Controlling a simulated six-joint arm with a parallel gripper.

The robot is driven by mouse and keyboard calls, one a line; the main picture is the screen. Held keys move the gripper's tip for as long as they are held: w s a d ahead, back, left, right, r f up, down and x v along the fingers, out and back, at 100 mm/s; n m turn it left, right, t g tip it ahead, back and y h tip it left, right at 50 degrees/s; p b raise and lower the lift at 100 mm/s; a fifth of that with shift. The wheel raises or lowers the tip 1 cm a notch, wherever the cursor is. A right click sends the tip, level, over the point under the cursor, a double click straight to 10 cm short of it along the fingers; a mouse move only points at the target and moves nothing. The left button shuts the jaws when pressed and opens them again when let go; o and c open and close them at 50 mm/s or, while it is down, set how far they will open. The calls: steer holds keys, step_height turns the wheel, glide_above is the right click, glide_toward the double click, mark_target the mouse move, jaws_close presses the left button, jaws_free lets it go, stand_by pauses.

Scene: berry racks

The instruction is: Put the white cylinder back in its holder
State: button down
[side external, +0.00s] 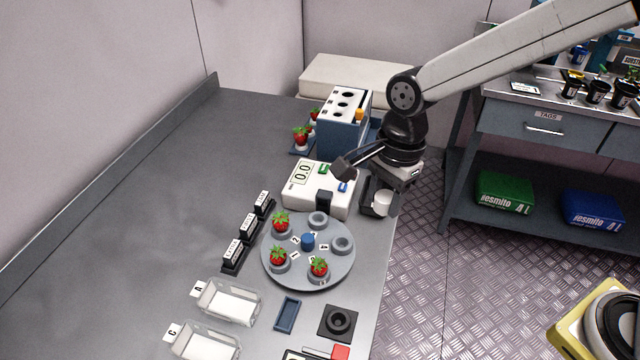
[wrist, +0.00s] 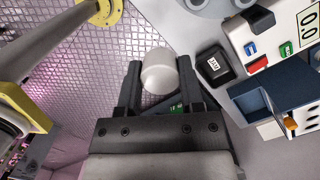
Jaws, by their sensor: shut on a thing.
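The white cylinder (side external: 382,204) is between the fingers of my gripper (side external: 379,197), beside the scale at the table's right edge. In the wrist view, my gripper (wrist: 158,82) is shut on the white cylinder (wrist: 158,68), with one dark finger on each side and its rounded end sticking out past the fingertips. A black square block with a round recess (side external: 338,321), which looks like a holder, sits near the table's front right edge. Its recess looks empty, and my gripper is well behind it in the side view.
A grey turntable (side external: 330,278) with strawberries and empty cups lies between my gripper and the black block. A white scale (side external: 309,197) and a blue rack (side external: 338,135) stand close by. A blue tray (side external: 287,315) is left of the block. The table's left side is clear.

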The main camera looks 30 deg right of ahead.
steer(key=s+a+f+n, duration=0.1)
steer(key=s+a+f, duration=0.6)
steer(key=a, duration=0.4)
steer(key=shift+a+f, duration=0.4)
steer(key=shift+f, duration=0.4)
steer(key=shift+s+f, duration=0.1)
steer(key=shift+f, duration=0.1)
steer(key=shift+f, duration=2.4)
steer(key=shift+f, duration=0.25)
steer(key=shift+c, duration=0.7)
jaws_free()
steer(key=shift+r, duration=0.2)
step_height(320, 180, up, 7)
steer(key=shift+f, duration=0.15)
